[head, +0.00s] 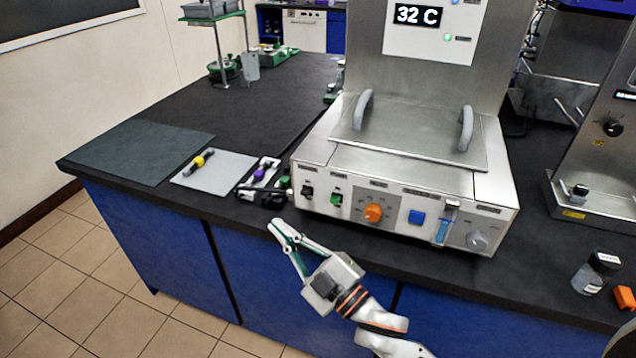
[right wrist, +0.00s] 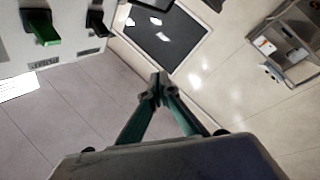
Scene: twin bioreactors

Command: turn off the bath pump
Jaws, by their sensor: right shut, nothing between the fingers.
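The steel water bath (head: 405,165) stands on the dark bench, with a display above it reading 32 C. Its front panel has a black rocker switch (head: 307,192), a green rocker switch (head: 336,199), an orange knob (head: 373,212), a blue button (head: 416,217) and a grey knob (head: 478,240). The labels are too small to read. My right gripper (head: 277,224) is shut and empty, in front of the bench edge, below and left of the switches, apart from them. The right wrist view shows the closed fingertips (right wrist: 158,88), the green switch (right wrist: 42,27) and the black switch (right wrist: 97,23). My left gripper is out of view.
Left of the bath lie a pale mat (head: 215,172) with a yellow-and-dark tool and a small purple item (head: 260,173). A small jar (head: 597,270) and an orange block (head: 624,297) are at the right. The floor at left is clear.

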